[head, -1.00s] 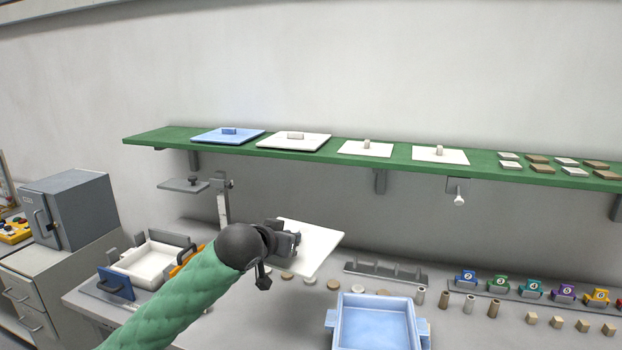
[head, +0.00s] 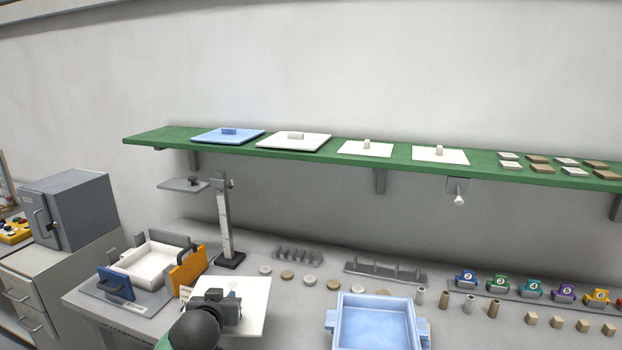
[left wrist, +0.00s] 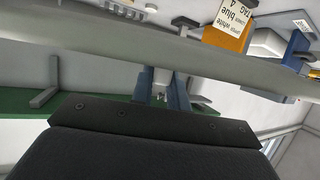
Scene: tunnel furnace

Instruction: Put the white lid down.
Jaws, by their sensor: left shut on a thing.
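The white lid (head: 255,298) is a flat square plate at the bottom of the head view, over the front left part of the worktable. My left gripper (head: 228,303) is shut on it from above and hides its middle and near left part. The lid looks roughly level and low, but I cannot tell whether it touches the table. In the left wrist view, two blue finger-like parts (left wrist: 162,88) show beyond the dark gripper body. My right gripper is not in view.
A white tray (head: 125,268) stands left of the lid, beside an orange piece (head: 188,270). A blue tray (head: 375,300) is to the right. A gauge stand (head: 228,259) and several discs lie behind. A green shelf (head: 480,165) above bears other lids.

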